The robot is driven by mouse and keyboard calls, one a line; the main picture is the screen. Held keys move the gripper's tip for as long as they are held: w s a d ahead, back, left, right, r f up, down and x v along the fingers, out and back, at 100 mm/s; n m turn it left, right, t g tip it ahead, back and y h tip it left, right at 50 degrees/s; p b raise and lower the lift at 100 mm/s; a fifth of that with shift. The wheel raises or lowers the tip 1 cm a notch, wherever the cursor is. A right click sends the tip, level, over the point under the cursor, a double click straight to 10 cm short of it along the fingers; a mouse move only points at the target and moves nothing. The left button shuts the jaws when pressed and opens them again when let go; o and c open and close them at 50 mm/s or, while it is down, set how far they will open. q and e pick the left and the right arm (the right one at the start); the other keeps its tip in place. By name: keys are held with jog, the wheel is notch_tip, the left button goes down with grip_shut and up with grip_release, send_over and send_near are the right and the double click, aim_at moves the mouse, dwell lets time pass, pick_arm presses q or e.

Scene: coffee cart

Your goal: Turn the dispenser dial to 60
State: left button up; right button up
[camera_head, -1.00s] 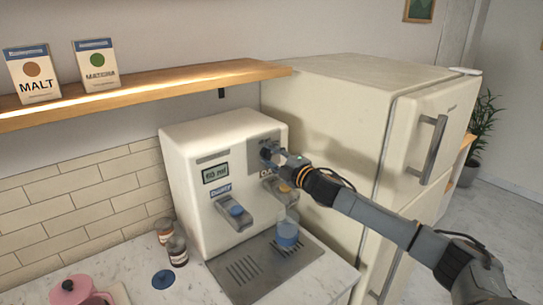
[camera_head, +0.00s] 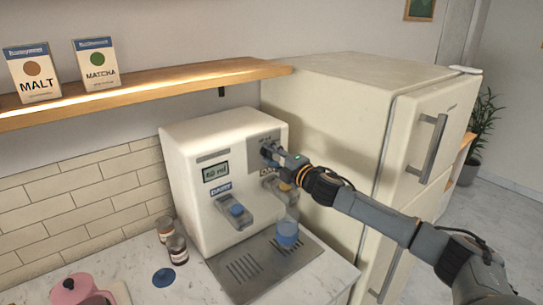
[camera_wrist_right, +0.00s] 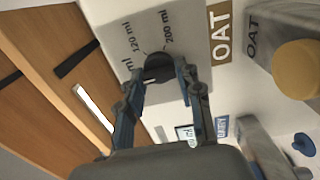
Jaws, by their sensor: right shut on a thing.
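The white dispenser (camera_head: 190,145) stands on the counter, with its dial panel at the upper right of its front. The black dial (camera_wrist_right: 158,67) shows in the right wrist view, with "120 ml" and "200 ml" printed around it. My right gripper (camera_head: 272,153) is shut on the dial; in the right wrist view its fingers (camera_wrist_right: 160,80) sit on either side of it. The gripper hides most of the dial in the head view. The small display (camera_head: 216,172) shows a number in ml that looks like 60, but it is blurred. My left gripper is out of view.
The dairy lever (camera_head: 236,211) is to the left. A cream fridge (camera_head: 335,110) stands close on the right. Small jars (camera_head: 177,250) stand left of the dispenser.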

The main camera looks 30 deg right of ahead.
jog(key=o, duration=1.1)
jog(key=shift+s+f, duration=0.15)
jog(key=shift+s, duration=0.55)
jog(key=shift+s+d, duration=0.15)
jog(key=shift+s, duration=1.6)
jog(key=shift+s+d, duration=0.15)
jog(key=shift+s, duration=1.6)
jog(key=shift+s+d, duration=0.15)
jog(key=shift+s, duration=1.6)
